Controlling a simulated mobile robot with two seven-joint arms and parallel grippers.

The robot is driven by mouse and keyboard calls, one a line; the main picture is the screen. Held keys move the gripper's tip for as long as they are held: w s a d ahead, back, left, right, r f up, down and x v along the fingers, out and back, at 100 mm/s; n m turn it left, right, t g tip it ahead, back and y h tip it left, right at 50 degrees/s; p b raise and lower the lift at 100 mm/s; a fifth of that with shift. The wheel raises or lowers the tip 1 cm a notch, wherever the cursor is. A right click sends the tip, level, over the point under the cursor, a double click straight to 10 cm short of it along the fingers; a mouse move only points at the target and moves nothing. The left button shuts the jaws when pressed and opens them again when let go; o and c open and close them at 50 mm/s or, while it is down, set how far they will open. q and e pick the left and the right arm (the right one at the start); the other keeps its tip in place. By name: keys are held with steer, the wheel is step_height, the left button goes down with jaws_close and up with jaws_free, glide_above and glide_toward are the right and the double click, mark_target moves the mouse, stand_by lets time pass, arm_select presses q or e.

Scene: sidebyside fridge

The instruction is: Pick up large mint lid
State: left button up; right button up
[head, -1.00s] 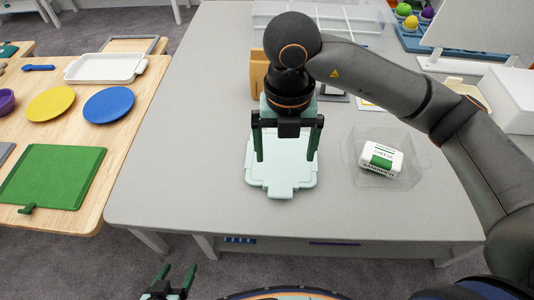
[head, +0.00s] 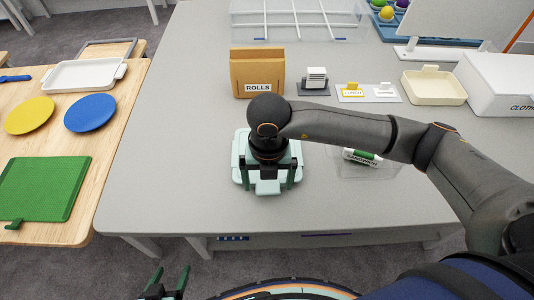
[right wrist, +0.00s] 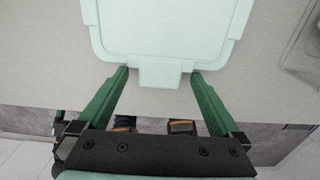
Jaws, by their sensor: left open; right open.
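The large mint lid (head: 239,170) lies flat near the front of the grey table. In the right wrist view the lid (right wrist: 165,30) fills the upper middle, with its tab (right wrist: 160,74) pointing toward my gripper. My right gripper (head: 268,184) is over the lid's front part in the head view, partly hiding it. In the right wrist view the open right gripper (right wrist: 160,82) has one finger on either side of the tab, with gaps between. Nothing is held. My left gripper (head: 168,282) is open and empty, low in front of the table.
A clear container (head: 347,169) with a white and green sandwich pack (head: 362,156) is right of the lid. A wooden rolls holder (head: 257,74) stands behind. A wooden table (head: 105,160) with a green board (head: 45,190) is at left.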

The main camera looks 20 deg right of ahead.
steer(key=shift+f, duration=0.35)
steer(key=shift+c, duration=0.2)
steer(key=c, duration=1.4)
